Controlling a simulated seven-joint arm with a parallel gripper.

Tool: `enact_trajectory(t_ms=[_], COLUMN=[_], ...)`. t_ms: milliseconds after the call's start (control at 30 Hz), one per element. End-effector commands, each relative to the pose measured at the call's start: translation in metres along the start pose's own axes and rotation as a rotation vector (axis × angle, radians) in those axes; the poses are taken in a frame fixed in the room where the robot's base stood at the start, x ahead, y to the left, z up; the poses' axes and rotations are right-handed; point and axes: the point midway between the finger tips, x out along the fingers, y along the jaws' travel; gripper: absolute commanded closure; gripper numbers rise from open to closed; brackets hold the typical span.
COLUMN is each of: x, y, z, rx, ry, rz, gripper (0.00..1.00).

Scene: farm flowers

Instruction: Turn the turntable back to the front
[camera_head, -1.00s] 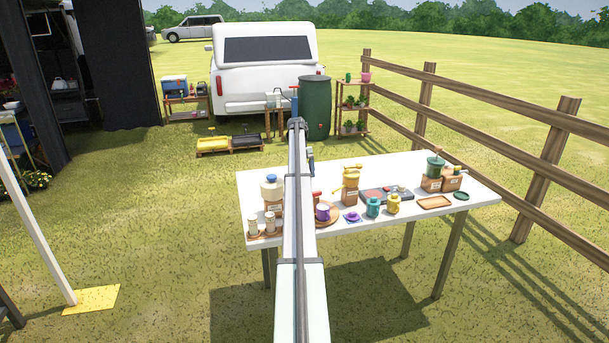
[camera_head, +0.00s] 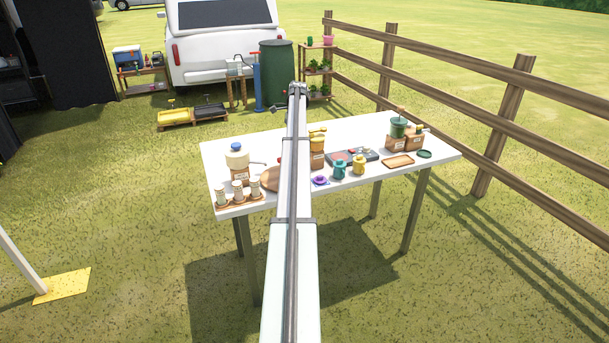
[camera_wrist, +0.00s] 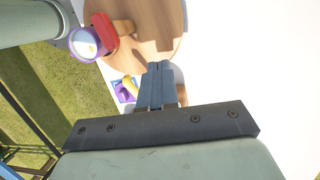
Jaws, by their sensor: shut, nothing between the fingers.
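The turntable, a round wooden disc (camera_head: 270,180), stands on the white table; my arm hides its right part in the head view. In the wrist view the disc (camera_wrist: 160,30) fills the top middle. A purple cup (camera_wrist: 82,45) with a pale inside and a red piece (camera_wrist: 104,30) show at its left edge; a light wooden piece lies beside the red one. The cup is hidden in the head view. My gripper (camera_wrist: 158,66) is shut and empty, its tips over or beside the disc's lower edge; I cannot tell whether they touch it.
Left of the disc are a cream jar with a blue lid (camera_head: 237,156) and several small shakers (camera_head: 238,190).

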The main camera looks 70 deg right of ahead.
Motion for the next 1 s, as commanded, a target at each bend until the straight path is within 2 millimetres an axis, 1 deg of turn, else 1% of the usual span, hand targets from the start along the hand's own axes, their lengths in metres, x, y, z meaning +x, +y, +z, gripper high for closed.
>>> enact_trajectory(t_ms=[33,200,567,767,1000], x=[-0.001,-0.004,-0.001,0.004,0.009], y=[0.007,0.021,0.056,0.081,0.114], z=[-0.005,-0.019,-0.050,-0.069,-0.092], rx=[-0.077,-0.340,-0.839,-1.144,-1.520], ry=[-0.016,-0.054,-0.091,-0.080,-0.012], rz=[-0.017,-0.078,-0.223,-0.331,-0.483], gripper=[1.00,1.00,1.00,1.00,1.00])
